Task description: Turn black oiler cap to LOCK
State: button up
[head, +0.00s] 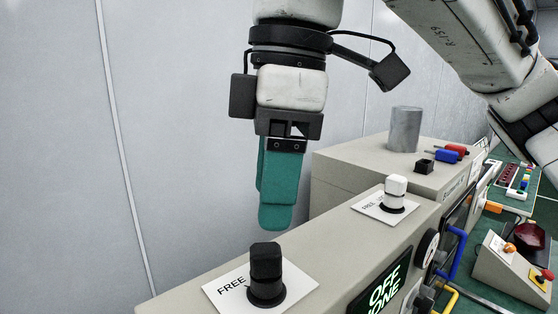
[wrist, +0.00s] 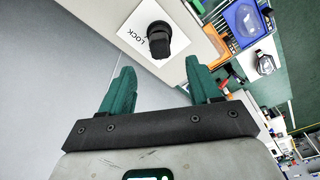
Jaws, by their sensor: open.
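The black oiler cap (head: 266,272) stands upright on a white card (head: 226,291) on the beige cabinet top, low in the head view. The card reads FREE to the left of the cap there. The wrist view shows my gripper (wrist: 160,64) open and empty, apart from the cap. The cap's pointing direction is unclear.
A white cap (head: 395,190) on another FREE card stands farther back on the cabinet. Behind it are a grey cylinder (head: 405,130) and red and blue handled items. A lit display (head: 384,293) and a blue handle (head: 455,250) line the cabinet's right face. The wall side is clear.

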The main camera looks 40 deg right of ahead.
aim_at(265, 247)
jog(key=f, duration=0.8)
jog(key=shift+w+a, duration=0.2)
jog(key=shift+a, duration=0.2)
jog(key=shift+r, duration=0.1)
jog(key=shift+c, duration=0.2)
